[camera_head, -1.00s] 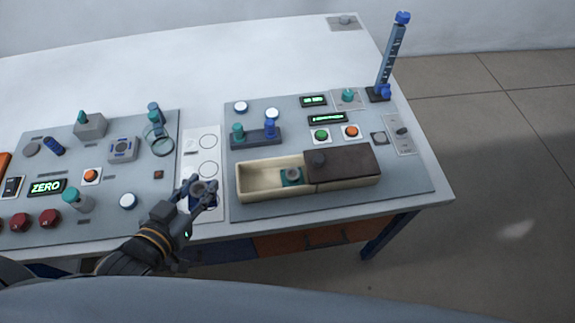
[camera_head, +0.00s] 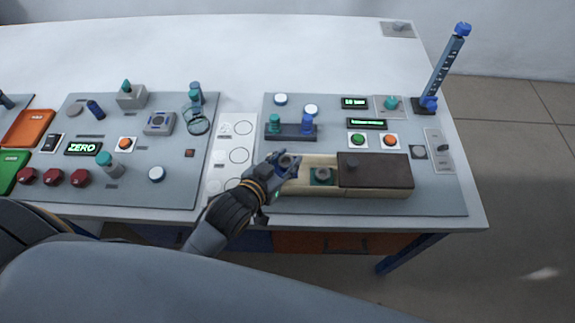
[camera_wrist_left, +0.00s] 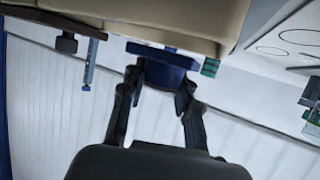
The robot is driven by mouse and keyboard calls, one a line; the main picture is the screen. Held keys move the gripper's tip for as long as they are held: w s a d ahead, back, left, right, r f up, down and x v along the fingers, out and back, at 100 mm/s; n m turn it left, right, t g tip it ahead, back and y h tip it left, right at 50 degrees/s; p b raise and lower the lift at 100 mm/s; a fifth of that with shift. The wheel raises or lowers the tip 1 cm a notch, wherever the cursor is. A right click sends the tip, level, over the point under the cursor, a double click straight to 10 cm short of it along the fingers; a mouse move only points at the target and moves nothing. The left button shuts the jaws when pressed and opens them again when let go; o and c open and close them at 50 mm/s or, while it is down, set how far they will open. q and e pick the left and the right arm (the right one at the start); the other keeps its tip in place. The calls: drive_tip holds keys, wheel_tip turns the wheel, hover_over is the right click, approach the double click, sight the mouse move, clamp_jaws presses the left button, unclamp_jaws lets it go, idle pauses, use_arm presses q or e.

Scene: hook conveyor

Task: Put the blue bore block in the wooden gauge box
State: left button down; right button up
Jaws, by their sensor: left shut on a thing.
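The wooden gauge box (camera_head: 378,193) is cream with a dark brown lid (camera_head: 376,169) over its right half. Its left half is open, and a teal block with a grey ring (camera_head: 323,176) lies inside. My left gripper (camera_head: 284,166) is shut on the blue bore block (camera_head: 289,159), at the left end of the box in the head view. In the left wrist view the blue block (camera_wrist_left: 165,58) sits between the fingertips, close to a beige wall that looks like the box (camera_wrist_left: 190,15). Whether they touch, I cannot tell. My right gripper is not in view.
Behind the box stands a dark rack (camera_head: 291,132) with teal and blue pegs. A white panel with circles (camera_head: 239,156) lies to the left. A tall blue gauge post (camera_head: 446,70) stands at the back right. The white tabletop behind the panels is mostly clear.

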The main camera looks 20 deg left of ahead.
sight(283, 172)
use_arm(q)
wheel_tip(283, 172, down, 3)
drive_tip(key=shift+w+d+f+p, duration=0.1)
drive_tip(key=shift+w+d+p, duration=0.05)
drive_tip(key=shift+p, duration=0.15)
drive_tip(key=shift+f, duration=0.1)
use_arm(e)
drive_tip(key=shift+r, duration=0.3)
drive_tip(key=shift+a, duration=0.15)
use_arm(q)
drive_tip(key=shift+f, duration=0.6)
drive_tip(key=c, duration=1.3)
unclamp_jaws()
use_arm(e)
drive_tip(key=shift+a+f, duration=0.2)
use_arm(q)
drive_tip(key=shift+o, duration=0.2)
